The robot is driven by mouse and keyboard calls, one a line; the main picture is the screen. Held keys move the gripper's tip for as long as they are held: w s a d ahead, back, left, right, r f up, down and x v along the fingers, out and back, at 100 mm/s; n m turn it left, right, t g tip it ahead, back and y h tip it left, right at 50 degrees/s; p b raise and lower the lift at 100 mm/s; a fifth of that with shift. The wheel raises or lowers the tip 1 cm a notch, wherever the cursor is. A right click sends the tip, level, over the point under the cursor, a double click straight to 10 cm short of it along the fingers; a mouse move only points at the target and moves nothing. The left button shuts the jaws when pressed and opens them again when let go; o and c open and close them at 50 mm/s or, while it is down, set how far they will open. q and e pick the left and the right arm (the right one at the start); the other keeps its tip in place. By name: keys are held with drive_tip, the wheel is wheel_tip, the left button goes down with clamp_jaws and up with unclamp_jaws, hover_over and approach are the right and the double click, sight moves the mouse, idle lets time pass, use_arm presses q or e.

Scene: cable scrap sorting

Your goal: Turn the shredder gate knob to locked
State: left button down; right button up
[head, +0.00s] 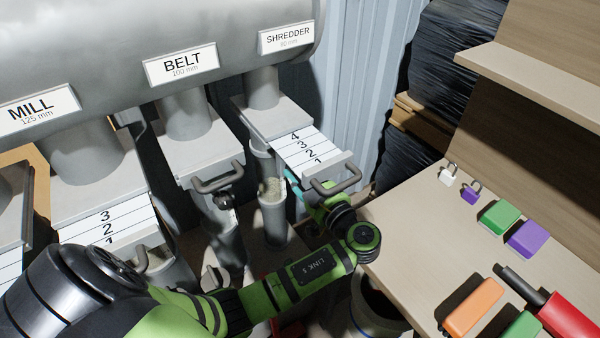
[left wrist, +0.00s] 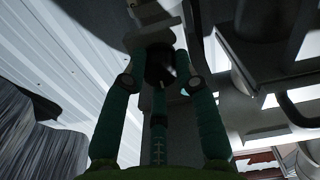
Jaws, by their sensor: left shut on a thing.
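The shredder gate (head: 322,150) is the numbered white slide below the SHREDDER sign (head: 288,38). It stands pulled out, with 1 to 4 showing and a grey handle (head: 335,182) at its front. My left gripper (head: 293,185) is under this slide; mostly its teal finger shows in the head view. In the left wrist view my left gripper (left wrist: 162,85) has its teal fingers closed around a dark round knob (left wrist: 160,65). The knob is hidden in the head view, and its pointer or marking cannot be made out. My right gripper is in neither view.
The belt gate (head: 205,165) and mill gate (head: 105,215) stand to the left. A workbench (head: 410,225) at right carries a white padlock (head: 447,174), a purple padlock (head: 470,192) and several coloured blocks. A grey pipe (head: 271,220) stands beside my left gripper.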

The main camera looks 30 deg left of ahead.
use_arm(q)
drive_tip(key=m+p, duration=0.1)
drive_tip(key=m, duration=1)
drive_tip(key=m+p, duration=0.1)
drive_tip(key=m, duration=0.4)
drive_tip(key=shift+w+r+m+p, duration=0.15)
drive_tip(key=shift+r+m+p, duration=0.15)
drive_tip(key=shift+m+p, duration=0.1)
idle(0.4)
drive_tip(key=c, duration=0.9)
unclamp_jaws()
drive_tip(key=shift+c, duration=0.2)
drive_tip(key=shift+f, duration=0.2)
